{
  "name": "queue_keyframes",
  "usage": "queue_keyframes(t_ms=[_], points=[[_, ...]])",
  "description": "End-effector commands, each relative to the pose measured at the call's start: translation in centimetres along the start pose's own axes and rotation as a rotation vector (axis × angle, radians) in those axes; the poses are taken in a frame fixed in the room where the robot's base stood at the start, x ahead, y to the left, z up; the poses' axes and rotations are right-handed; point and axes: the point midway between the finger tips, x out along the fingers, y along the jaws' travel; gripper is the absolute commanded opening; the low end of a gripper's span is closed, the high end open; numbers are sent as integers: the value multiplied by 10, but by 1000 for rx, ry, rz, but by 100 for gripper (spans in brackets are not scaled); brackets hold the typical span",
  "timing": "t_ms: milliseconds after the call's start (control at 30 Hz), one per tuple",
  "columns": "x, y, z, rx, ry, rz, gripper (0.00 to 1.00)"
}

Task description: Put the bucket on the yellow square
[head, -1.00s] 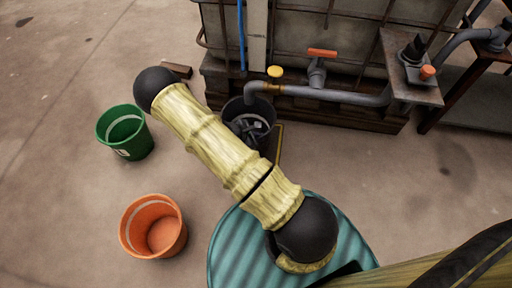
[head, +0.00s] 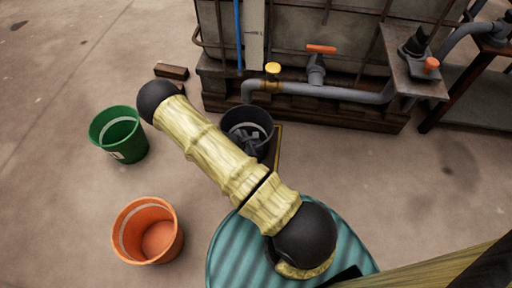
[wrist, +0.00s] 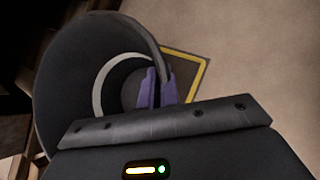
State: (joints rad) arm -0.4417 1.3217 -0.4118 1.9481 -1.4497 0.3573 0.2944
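A dark grey bucket (head: 235,116) with a pale band inside stands below the pipe of the tank in the head view. In the wrist view the bucket (wrist: 70,75) fills the left, its opening facing the camera. My gripper (wrist: 160,86) has its two purple fingers close together on either side of the bucket's rim, shut on it. The head view shows my gripper (head: 249,140) at the bucket, partly behind my arm. The yellow square (wrist: 204,76) is a yellow outline on the floor, partly covered by the bucket. Its right edge (head: 278,145) shows in the head view. I cannot tell whether the bucket touches the floor.
A green bucket (head: 119,135) and an orange bucket (head: 148,232) stand on the floor at left. A caged tank (head: 360,40) with a grey pipe (head: 330,92) and valves is close behind the dark bucket. A brown block (head: 171,71) lies beside it. Floor at right is clear.

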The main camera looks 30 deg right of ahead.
Motion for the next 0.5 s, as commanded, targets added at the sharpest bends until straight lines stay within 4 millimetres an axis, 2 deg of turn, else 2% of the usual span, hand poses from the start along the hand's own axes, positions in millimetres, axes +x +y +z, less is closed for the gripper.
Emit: queue_keyframes(t_ms=[200,300,333,500], points=[[2,0,-2,1,-1,1,0],[2,0,-2,0,0,0,22],[2,0,-2,0,0,0,26],[2,0,-2,0,0,0,26]])
